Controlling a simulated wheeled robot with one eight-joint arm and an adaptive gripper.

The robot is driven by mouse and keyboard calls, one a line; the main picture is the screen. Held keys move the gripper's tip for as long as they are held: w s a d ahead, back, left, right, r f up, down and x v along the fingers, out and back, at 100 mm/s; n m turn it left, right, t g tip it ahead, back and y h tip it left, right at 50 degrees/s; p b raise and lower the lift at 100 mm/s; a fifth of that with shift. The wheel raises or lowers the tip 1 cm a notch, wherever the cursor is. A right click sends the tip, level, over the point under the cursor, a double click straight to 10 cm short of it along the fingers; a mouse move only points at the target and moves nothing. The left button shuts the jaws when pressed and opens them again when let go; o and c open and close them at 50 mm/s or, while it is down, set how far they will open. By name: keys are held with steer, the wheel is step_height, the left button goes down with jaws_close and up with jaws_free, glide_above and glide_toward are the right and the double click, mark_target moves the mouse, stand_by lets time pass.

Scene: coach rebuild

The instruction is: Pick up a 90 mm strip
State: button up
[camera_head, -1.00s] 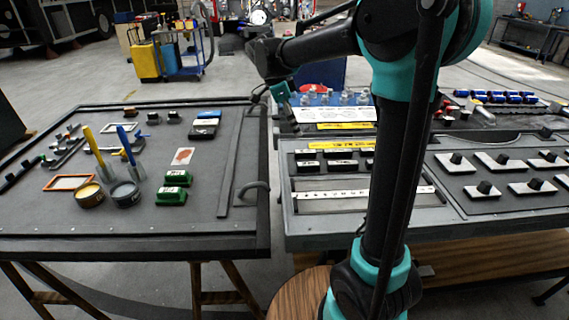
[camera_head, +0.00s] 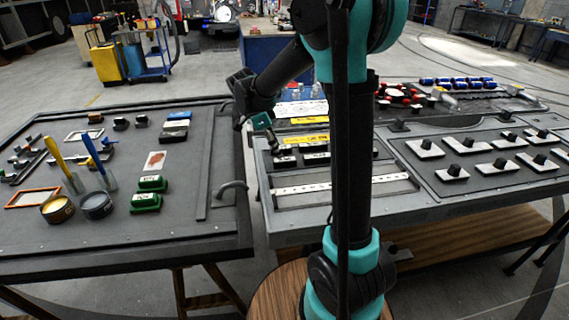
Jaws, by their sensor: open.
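My gripper (camera_head: 267,131) hangs over the near-left part of the grey right-hand tray (camera_head: 290,238), above a row of labelled dark blocks. It points down and holds nothing that I can see. The dark blocks with white labels (camera_head: 285,161) sit in the tray just below it; my arm hides part of the row. A long white strip with dark marks (camera_head: 300,189) lies in a slot nearer to me, and my arm column crosses it. No readable label tells me which piece is 90 mm.
The left table (camera_head: 120,238) holds green blocks (camera_head: 147,201), two round tins, brushes and an orange frame (camera_head: 33,197). A curved handle (camera_head: 232,188) stands at its right edge. Yellow labels (camera_head: 307,138) lie behind the dark blocks. Black-knobbed plates (camera_head: 453,172) fill the tray's right side.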

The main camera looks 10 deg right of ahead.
mark_target(284, 159)
steer(key=shift+s+d+x, duration=0.1)
steer(key=shift+s+x, duration=0.1)
steer(key=shift+x, duration=1.1)
steer(key=shift+s+d+x, duration=0.1)
steer(key=shift+s+x, duration=0.1)
steer(key=shift+x, duration=1.15)
steer(key=shift+r, duration=0.15)
jaws_close()
